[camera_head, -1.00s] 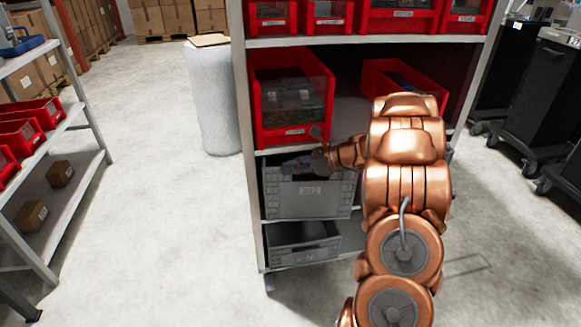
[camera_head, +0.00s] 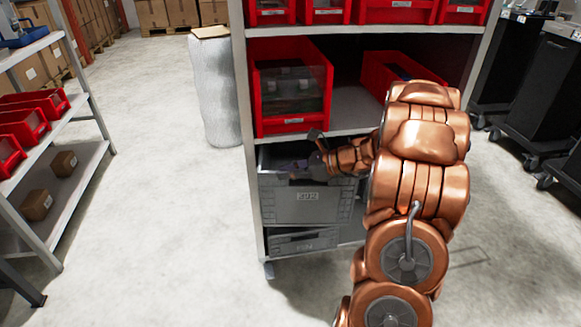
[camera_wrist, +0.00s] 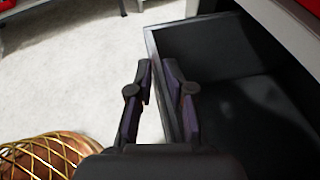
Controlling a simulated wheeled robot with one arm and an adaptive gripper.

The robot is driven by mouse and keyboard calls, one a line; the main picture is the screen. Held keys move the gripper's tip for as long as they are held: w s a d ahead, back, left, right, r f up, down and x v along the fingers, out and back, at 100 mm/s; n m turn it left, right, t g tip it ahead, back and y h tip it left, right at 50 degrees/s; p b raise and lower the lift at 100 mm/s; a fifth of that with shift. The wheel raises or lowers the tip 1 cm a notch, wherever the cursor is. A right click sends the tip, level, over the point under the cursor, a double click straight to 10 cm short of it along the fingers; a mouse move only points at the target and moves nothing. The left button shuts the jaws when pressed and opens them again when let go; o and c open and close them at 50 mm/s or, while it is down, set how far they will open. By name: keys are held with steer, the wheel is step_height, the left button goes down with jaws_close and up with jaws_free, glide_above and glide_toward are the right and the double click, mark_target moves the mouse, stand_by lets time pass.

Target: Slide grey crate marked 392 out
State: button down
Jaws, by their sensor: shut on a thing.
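The grey crate (camera_head: 306,207) is on the shelf level below the red bins, with a label on its front that is too blurred to read surely. Its front stands out past the shelf edge and hides part of the crate below. My gripper (camera_head: 318,158) is at the crate's top front rim. In the wrist view, my gripper's dark fingers (camera_wrist: 159,82) are shut on the crate's upper wall, one on each side. The dark inside of the crate (camera_wrist: 250,115) shows at the right there.
Another grey crate (camera_head: 303,244) sits on the lowest level. Red bins (camera_head: 292,122) stand on the shelf above. A white wrapped column (camera_head: 215,95) stands left of the rack. The floor in front and to the left is clear.

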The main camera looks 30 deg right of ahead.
steer(key=shift+s+a, duration=0.95)
steer(key=shift+s, duration=0.25)
steer(key=c, duration=1)
jaws_free()
steer(key=shift+o, duration=0.2)
steer(key=v, duration=1.2)
steer(key=shift+a, duration=0.1)
